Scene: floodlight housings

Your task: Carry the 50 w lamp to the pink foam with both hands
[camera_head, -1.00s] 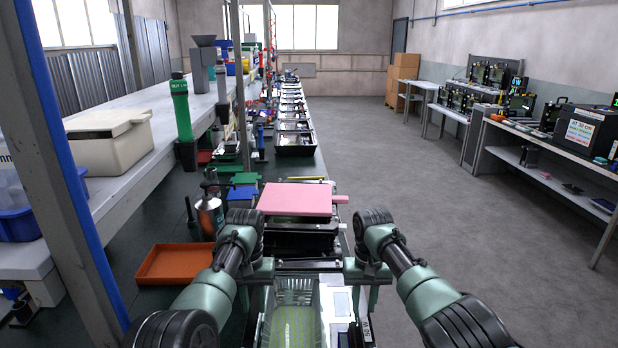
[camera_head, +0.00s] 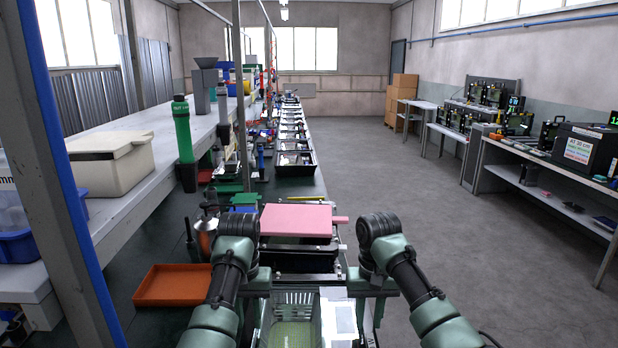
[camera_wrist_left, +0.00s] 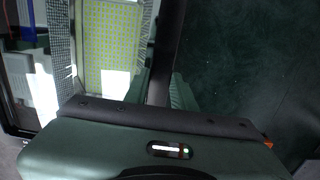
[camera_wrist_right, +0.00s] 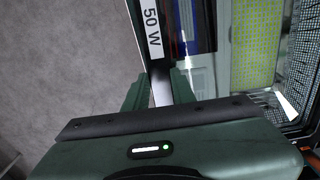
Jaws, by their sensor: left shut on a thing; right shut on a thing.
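The 50 W lamp (camera_head: 292,334) is a dark-framed floodlight housing with a yellow-green LED panel and shiny reflector walls, low centre in the head view. Its panel shows in the left wrist view (camera_wrist_left: 112,45), and its "50 W" label (camera_wrist_right: 152,28) in the right wrist view. My left gripper (camera_head: 263,308) is shut on its left side. My right gripper (camera_head: 371,306) is shut on its right side. The fingertips are partly hidden. The pink foam (camera_head: 297,220) is a flat block with a small tab at its right, beyond the lamp and between both arms.
Dark housings (camera_head: 303,257) lie between the foam and the lamp. An orange tray (camera_head: 172,286) lies to the left, with an orange-and-silver bottle (camera_head: 204,237) behind it. A blue post (camera_head: 62,190) stands at the left. The floor (camera_head: 480,235) on the right is clear.

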